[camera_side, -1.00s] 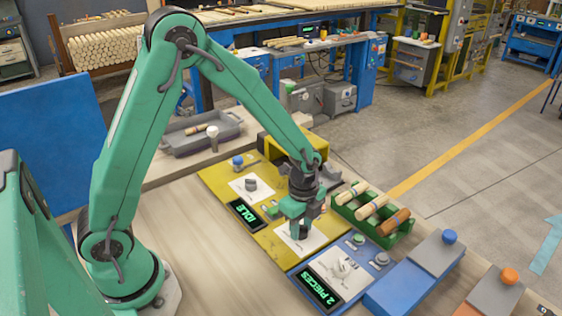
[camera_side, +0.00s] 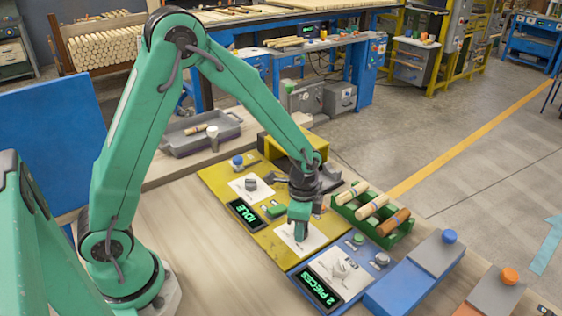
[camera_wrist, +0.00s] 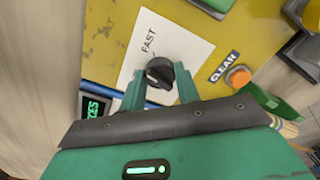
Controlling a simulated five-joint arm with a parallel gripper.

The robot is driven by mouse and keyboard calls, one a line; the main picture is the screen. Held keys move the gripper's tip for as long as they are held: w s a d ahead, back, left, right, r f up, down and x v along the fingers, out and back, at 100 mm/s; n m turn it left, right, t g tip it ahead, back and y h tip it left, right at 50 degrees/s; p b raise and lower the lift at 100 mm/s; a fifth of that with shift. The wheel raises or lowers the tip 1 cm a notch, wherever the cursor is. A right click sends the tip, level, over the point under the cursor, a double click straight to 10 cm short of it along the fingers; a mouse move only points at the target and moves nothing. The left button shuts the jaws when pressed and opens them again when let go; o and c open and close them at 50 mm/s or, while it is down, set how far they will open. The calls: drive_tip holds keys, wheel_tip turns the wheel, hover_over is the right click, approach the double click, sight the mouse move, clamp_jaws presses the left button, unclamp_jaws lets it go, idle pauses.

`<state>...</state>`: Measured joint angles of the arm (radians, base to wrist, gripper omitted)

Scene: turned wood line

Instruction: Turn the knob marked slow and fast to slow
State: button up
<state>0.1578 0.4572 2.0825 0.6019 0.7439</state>
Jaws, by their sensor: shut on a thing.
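The dark knob (camera_wrist: 159,72) sits on a white plate marked FAST (camera_wrist: 149,42) on the yellow panel, in the wrist view. The word slow is not visible there. My gripper (camera_wrist: 160,80) is shut on this knob, one green finger on either side of it. I cannot tell for sure which mark the knob points to. In the side view my gripper (camera_side: 299,236) is down over the white plate (camera_side: 317,238) and hides the knob.
Another knob (camera_side: 251,184) and an IDLE display (camera_side: 243,214) are on the yellow panel (camera_side: 215,180). A blue panel with a "2 PIECES" display (camera_side: 319,287) lies in front. A green rack (camera_side: 394,241) of turned pieces stands to the right. An orange button (camera_wrist: 238,77) marked CLEAR is near the knob.

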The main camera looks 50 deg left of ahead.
drive_tip(key=n, duration=0.5)
drive_tip(key=shift+n, duration=0.3)
drive_tip(key=n, duration=0.6)
drive_tip(key=shift+r, duration=0.1)
drive_tip(key=o, duration=1)
drive_tip(key=shift+r, duration=3.85)
drive_tip(key=shift+r, duration=0.1)
